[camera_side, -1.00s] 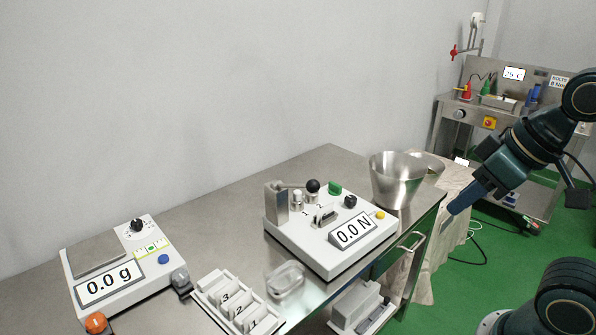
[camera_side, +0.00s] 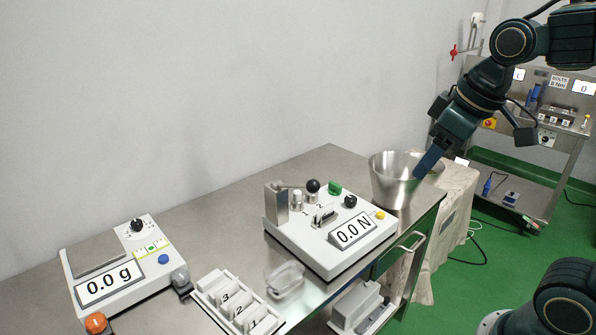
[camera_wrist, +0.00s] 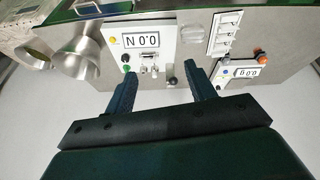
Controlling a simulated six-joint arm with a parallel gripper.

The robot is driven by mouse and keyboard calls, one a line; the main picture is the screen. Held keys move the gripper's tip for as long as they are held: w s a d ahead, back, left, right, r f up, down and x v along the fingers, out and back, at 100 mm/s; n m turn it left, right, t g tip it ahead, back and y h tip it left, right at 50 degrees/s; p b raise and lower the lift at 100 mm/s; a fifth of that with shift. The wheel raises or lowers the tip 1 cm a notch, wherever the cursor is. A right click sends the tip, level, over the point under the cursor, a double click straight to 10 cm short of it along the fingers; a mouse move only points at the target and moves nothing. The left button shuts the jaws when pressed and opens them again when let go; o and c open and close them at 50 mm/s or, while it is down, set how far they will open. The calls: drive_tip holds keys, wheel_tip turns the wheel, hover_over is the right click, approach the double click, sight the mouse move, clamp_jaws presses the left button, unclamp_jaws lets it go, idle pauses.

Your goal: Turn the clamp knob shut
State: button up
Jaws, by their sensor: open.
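A white tester (camera_side: 310,250) with a 0.0 N display stands on the steel table. On its top are a metal block (camera_side: 276,206), a silver cylinder (camera_side: 297,200), a black ball knob (camera_side: 313,186), a small clamp-like fixture (camera_side: 325,216) and a black knob (camera_side: 350,202). I cannot tell for certain which knob is the clamp knob. My gripper (camera_side: 428,162) is at the right, near the steel bowl's rim in the side view, apart from the tester. In the wrist view my gripper (camera_wrist: 159,74) is open and empty, with the tester (camera_wrist: 165,38) seen upside down beyond the fingers.
A steel bowl (camera_side: 392,182) stands at the table's right end, close to my gripper. A scale (camera_side: 115,275) reading 0.0 g and a slotted tray (camera_side: 237,305) are at the left. A clear container (camera_side: 285,280) lies before the tester. The table behind is bare.

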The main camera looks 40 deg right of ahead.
drive_tip(key=w+d+n+g, duration=0.1)
drive_tip(key=w+d+n, duration=0.15)
drive_tip(key=w, duration=0.65)
drive_tip(key=n+g, duration=0.4)
hover_over(351, 198)
wheel_tip(351, 198, down, 16)
drive_tip(key=shift+d+f+n, duration=0.1)
drive_tip(key=shift+f+n, duration=0.15)
drive_tip(key=shift+f, duration=0.15)
wheel_tip(351, 198, down, 14)
drive_tip(key=shift+r, duration=0.25)
drive_tip(key=c, duration=1)
